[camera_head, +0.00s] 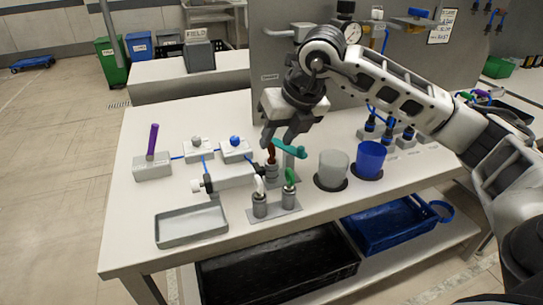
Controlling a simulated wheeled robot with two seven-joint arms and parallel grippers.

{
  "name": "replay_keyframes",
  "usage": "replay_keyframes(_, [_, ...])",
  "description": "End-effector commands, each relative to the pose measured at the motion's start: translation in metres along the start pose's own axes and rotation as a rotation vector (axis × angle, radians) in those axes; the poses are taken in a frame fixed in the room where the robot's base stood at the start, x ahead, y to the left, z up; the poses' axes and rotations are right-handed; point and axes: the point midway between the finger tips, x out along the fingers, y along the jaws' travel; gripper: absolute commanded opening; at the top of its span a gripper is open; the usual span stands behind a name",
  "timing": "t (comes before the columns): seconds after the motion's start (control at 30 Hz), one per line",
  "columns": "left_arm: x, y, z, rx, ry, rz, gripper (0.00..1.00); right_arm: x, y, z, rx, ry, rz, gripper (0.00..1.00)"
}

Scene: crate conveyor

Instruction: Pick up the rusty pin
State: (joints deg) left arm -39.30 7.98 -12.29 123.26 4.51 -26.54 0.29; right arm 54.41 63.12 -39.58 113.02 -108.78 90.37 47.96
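The rusty pin (271,156) is a thin reddish-brown piece standing upright in a grey metal holder (272,174) in the middle of the white workbench. My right gripper (277,140) points down just above and around the top of the pin, and its fingers partly hide that top. I cannot tell whether the fingers touch the pin or are closed on it. My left gripper is not in view.
In front stands a fixture with a green-handled part (290,178). A white cup (333,166) and a blue cup (370,158) stand to the right. A purple handle (152,141) and an empty grey tray (191,225) are on the left.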

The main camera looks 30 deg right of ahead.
Motion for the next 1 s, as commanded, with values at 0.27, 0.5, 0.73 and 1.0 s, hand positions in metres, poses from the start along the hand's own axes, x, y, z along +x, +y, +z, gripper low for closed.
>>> replay_keyframes(0.27, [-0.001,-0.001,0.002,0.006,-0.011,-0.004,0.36,0.035,-0.001,0.0,0.001,0.003,0.001,0.37])
replay_keyframes(0.5, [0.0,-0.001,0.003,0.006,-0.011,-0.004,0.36,0.036,-0.002,0.001,0.0,0.001,0.001,0.37])
replay_keyframes(0.73, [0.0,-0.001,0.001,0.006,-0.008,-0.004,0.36,0.036,-0.001,0.001,0.0,0.0,0.002,0.0])
replay_keyframes(1.0, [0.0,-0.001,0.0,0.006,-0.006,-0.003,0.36,0.035,-0.001,0.001,0.0,0.0,0.004,0.0])
